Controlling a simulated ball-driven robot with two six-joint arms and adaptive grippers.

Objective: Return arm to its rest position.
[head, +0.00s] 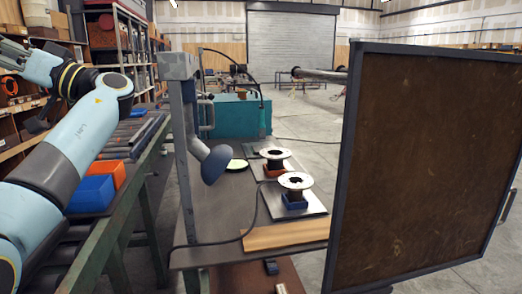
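My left arm (75,145), pale blue and white with dark joints, rises from the lower left corner. My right arm and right gripper are not in view.
A workbench (235,205) holds two flanged pieces, one on a red holder (275,158), one on a blue holder (296,185), and a teal box (238,118). A grey post with a lamp (215,163) stands before it. A brown framed panel (425,165) fills the right. Blue (91,193) and orange bins sit left.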

